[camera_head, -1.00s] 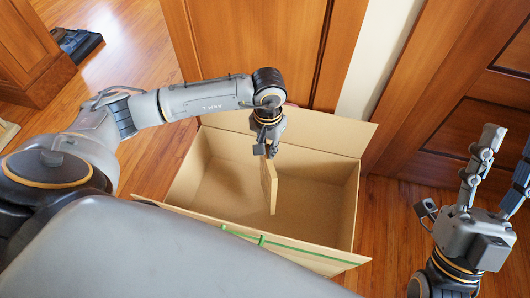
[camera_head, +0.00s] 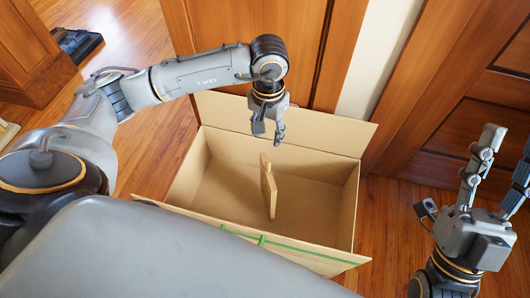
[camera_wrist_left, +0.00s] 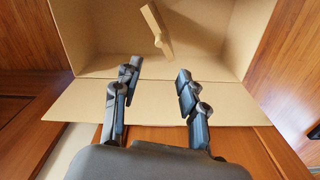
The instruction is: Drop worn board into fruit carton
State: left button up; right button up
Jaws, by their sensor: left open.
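The worn board (camera_head: 269,190), a small tan wooden plank, is inside the fruit carton (camera_head: 330,200), upright and slightly tilted. I cannot tell if it touches the carton floor. It also shows in the left wrist view (camera_wrist_left: 156,28), apart from the fingers. The carton is an open cardboard box with flaps folded out and green marks on the near side. My left gripper (camera_head: 268,134) is open and empty above the carton's far part, above the board. My right gripper (camera_head: 503,172) is open and empty at the right, outside the carton.
Wooden doors and panels (camera_head: 265,45) stand close behind the carton. Another wooden panel (camera_head: 470,105) is at the right. The wooden floor (camera_head: 140,50) is clear at the left, with a dark object (camera_head: 78,42) at the upper left.

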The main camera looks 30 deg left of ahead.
pick_arm(q)
jog(key=shift+r, duration=2.4)
